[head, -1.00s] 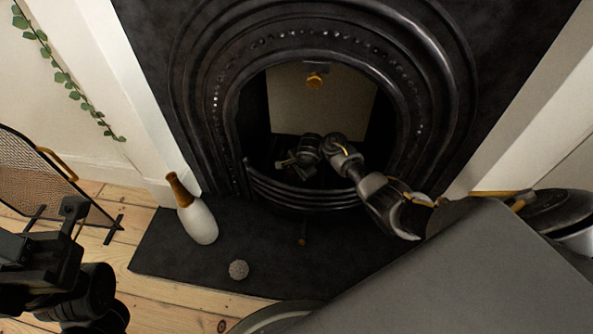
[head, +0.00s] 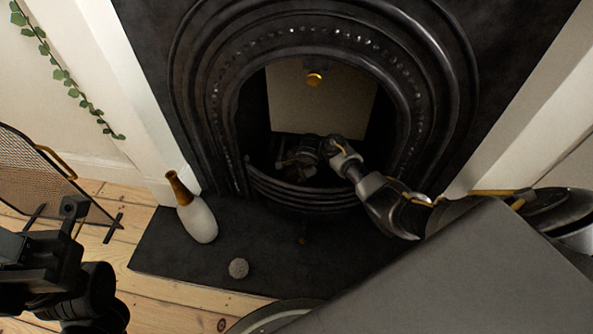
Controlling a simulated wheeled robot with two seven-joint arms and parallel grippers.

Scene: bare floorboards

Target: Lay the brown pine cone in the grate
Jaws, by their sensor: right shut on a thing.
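The black grate (head: 312,196) sits low in the arched fireplace, with curved bars across its front. My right arm reaches in from the right. My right gripper (head: 287,164) is inside the fireplace opening, behind and above the front bars. It is shut on a dark brownish thing, taken as the brown pine cone, mostly hidden by the fingers and shadow. Whether it touches the grate cannot be told. My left gripper (head: 72,208) is at the lower left, over the floorboards and far from the grate; its jaw opening is unclear.
A white vase with a brown neck (head: 199,218) and a grey ball (head: 238,268) stand on the dark hearth (head: 170,255). A mesh fire screen (head: 35,180) is at the left. A brass knob (head: 314,79) is on the pale panel above.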

